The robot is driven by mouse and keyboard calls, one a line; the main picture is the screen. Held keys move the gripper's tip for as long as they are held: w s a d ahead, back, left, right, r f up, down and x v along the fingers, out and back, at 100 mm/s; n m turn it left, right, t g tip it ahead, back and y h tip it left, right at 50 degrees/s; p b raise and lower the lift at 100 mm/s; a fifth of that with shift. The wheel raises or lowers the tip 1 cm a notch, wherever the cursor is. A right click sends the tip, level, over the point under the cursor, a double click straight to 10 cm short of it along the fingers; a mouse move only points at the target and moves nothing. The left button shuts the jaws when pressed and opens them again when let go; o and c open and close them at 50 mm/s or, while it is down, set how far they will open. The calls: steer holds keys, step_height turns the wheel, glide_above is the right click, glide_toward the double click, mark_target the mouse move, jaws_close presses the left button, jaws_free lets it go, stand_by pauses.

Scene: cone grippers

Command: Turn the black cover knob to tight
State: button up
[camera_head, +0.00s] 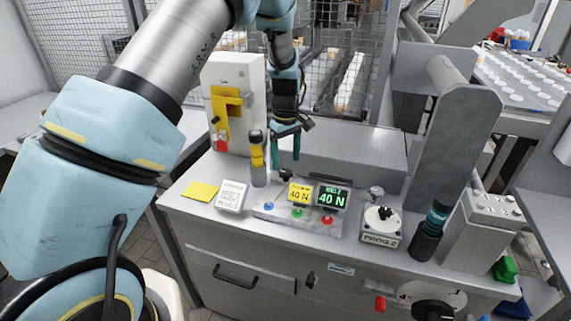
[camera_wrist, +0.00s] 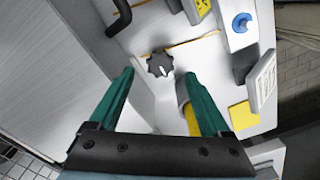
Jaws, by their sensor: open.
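The black cover knob (camera_wrist: 160,64) shows in the wrist view, a lobed knob with a white mark on a pale panel. A thin orange line runs beside it. My gripper (camera_wrist: 160,78) has two green fingers, spread apart with nothing between their tips. In the wrist view the knob appears just beyond the fingertips, between them; I see no contact. In the head view my gripper (camera_head: 285,152) points down over the back of the bench.
Two displays (camera_head: 331,197) and coloured buttons lie in front. A PROG box (camera_head: 380,225) with another black knob is right. A white machine (camera_head: 234,100) stands behind left; a grey housing (camera_head: 350,155) is right.

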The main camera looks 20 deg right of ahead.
mark_target(286, 172)
steer(key=shift+f+p, duration=0.4)
steer(key=shift+f, duration=1.55)
steer(key=shift+c, duration=0.4)
jaws_close()
